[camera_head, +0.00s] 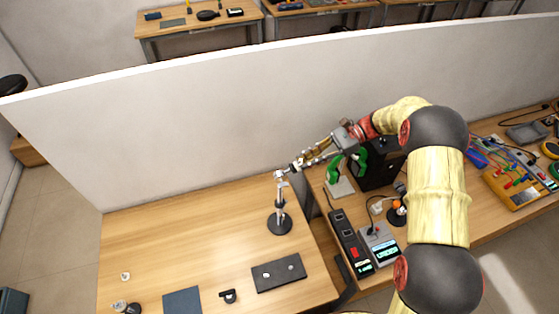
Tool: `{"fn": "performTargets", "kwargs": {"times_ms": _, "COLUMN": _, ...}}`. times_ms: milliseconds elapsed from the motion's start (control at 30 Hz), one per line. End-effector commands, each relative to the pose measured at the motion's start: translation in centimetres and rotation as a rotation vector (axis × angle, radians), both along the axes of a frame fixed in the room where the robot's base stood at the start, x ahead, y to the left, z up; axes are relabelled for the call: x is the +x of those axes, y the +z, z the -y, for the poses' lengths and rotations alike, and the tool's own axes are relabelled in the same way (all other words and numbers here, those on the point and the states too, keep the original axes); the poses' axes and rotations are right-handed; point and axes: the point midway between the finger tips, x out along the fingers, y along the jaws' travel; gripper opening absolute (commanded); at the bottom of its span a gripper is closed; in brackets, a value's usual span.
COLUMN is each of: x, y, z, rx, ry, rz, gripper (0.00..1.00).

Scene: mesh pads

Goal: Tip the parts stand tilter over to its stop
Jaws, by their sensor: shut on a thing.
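The parts stand (280,208) has a round black base and an upright post, and it stands on the left wooden table near its right edge. The tilter (281,176) is the small pale head at the top of the post. My gripper (296,165) reaches in from the right, at the height of this head. Its fingertips are shut on the tilter's right side. The fingers hide part of the head, and its exact tilt is too small to tell.
A white partition (200,120) runs behind the tables. A black plate (278,273), a dark blue pad (182,301) and small parts lie at the front of the left table. The right table holds a green-and-white stand (338,175), a black box and control boxes (378,245). The left table's middle is clear.

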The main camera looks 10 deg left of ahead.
Motion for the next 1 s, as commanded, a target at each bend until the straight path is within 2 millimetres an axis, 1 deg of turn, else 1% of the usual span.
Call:
{"fn": "performTargets", "kwargs": {"times_ms": 33, "x": 0.16, "y": -0.26, "z": 0.10, "rx": 0.009, "ry": -0.004, "rz": -0.003, "gripper": 0.00}}
{"fn": "performTargets", "kwargs": {"times_ms": 367, "x": 0.18, "y": -0.17, "z": 0.11, "rx": 0.018, "ry": -0.002, "rz": -0.006, "gripper": 0.00}}
{"fn": "performTargets", "kwargs": {"times_ms": 600, "x": 0.30, "y": -1.05, "z": 0.33, "rx": 0.083, "ry": -0.003, "rz": -0.037, "gripper": 0.00}}
{"fn": "performTargets", "kwargs": {"times_ms": 633, "x": 0.31, "y": -0.94, "z": 0.32, "rx": 0.086, "ry": -0.003, "rz": -0.037, "gripper": 0.14}}
{"fn": "performTargets", "kwargs": {"times_ms": 1000, "x": 0.22, "y": -0.86, "z": 0.31, "rx": 0.083, "ry": -0.002, "rz": -0.038, "gripper": 0.35}}
